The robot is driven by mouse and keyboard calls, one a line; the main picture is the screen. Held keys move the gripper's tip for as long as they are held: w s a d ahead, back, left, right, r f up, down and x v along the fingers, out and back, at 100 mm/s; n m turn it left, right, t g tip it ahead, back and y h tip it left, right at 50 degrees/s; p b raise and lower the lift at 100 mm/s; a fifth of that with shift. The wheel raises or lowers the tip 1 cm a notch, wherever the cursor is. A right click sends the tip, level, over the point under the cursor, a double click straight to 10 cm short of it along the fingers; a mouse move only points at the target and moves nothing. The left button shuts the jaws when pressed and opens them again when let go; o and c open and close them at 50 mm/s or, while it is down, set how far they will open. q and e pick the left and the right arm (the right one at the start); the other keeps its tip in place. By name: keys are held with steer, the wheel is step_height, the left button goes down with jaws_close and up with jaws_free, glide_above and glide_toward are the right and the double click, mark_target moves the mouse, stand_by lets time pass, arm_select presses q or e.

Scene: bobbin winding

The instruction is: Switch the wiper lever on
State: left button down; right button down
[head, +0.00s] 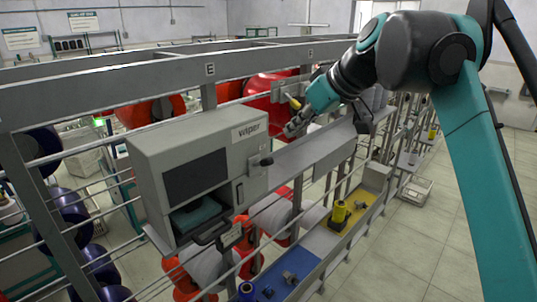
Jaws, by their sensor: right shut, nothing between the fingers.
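A grey cabinet (160,150) labelled "wiper" (249,130) hangs on the frame left of centre. A lever with a dark knob (266,161) sticks out of its right side, below the label. My right gripper (292,130) is shut and empty. It shows above and to the right of the knob, with a visible gap between them. My right arm reaches in from the upper right. My left gripper is out of view.
A long grey rail (130,83) crosses above the cabinet. A dark drawer handle (212,232) projects from its lower front. A yellow tray (345,236) and a blue tray (300,262) lie below right. Red-flanged bobbins stand behind the bars. Open floor is at right.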

steer(key=shift+w+a+r+n+y, duration=0.25)
steer(key=shift+a+r+n, duration=0.15)
steer(key=shift+r, duration=0.4)
steer(key=shift+w+a+r+n+y, duration=0.15)
steer(key=shift+a+r+n+y, duration=0.15)
steer(key=shift+a+r, duration=0.35)
steer(key=shift+d, duration=0.15)
steer(key=b, duration=0.1)
glide_above(267, 158)
steer(key=w+a, duration=0.1)
steer(key=f, duration=0.6)
steer(key=shift+w+f, duration=0.2)
steer(key=shift+f, duration=0.1)
steer(key=f, duration=0.2)
steer(key=d+f, duration=0.1)
steer(key=shift+s, duration=0.4)
steer(key=shift+s+d+f, duration=0.25)
steer(key=shift+s+f, duration=0.1)
steer(key=shift+w+a, duration=0.1)
steer(key=shift+w, duration=0.1)
steer(key=shift+s+f+b, duration=0.1)
steer(key=shift+s+b, duration=0.05)
steer(key=shift+b, duration=0.15)
